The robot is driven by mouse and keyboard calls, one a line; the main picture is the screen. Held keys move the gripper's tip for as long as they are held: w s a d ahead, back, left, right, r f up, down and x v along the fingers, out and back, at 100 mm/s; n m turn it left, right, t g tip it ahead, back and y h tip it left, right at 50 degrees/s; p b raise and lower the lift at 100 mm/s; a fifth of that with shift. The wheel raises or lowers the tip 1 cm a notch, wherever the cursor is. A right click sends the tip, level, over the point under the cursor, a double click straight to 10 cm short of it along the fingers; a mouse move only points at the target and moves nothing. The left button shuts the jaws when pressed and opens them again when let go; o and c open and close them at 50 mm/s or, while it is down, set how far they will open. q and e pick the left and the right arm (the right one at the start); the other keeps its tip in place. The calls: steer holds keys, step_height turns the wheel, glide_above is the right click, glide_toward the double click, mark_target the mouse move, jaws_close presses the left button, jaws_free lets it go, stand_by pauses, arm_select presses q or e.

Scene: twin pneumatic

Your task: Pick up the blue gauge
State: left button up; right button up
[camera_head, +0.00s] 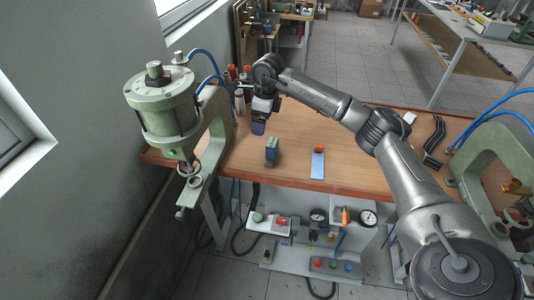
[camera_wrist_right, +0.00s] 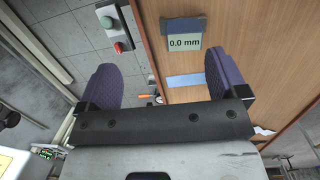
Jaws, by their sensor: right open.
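The blue gauge (camera_head: 272,151) stands upright on the wooden workbench, left of the middle. In the right wrist view the gauge (camera_wrist_right: 186,26) shows its display reading 0.0 mm, beyond the fingers and apart from them. My right gripper (camera_head: 258,127) is above the bench, a little behind and left of the gauge in the head view. In the wrist view its two purple-padded fingers (camera_wrist_right: 163,80) are spread wide with nothing between them. My left gripper is not in view.
A green pneumatic press (camera_head: 163,105) stands at the bench's left end, another (camera_head: 500,150) at the right. A light-blue strip (camera_head: 317,166) with an orange-red piece (camera_head: 319,148) lies right of the gauge. Bottles (camera_head: 240,100) stand behind. The bench between is mostly clear.

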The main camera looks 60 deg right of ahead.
steer(key=s+d+r, duration=0.1)
steer(key=d, duration=0.2)
steer(key=g+h+b, duration=0.1)
glide_above(272, 142)
steer(key=shift+m, duration=0.4)
step_height(272, 142, down, 6)
steer(key=shift+f, duration=0.15)
steer(key=shift+f+b, duration=0.3)
steer(key=shift+f, duration=1.05)
steer(key=shift+f+b, duration=0.3)
steer(key=shift+f, duration=1.7)
steer(key=shift+r, duration=0.1)
steer(key=c, duration=1.5)
steer(key=shift+r, duration=0.1)
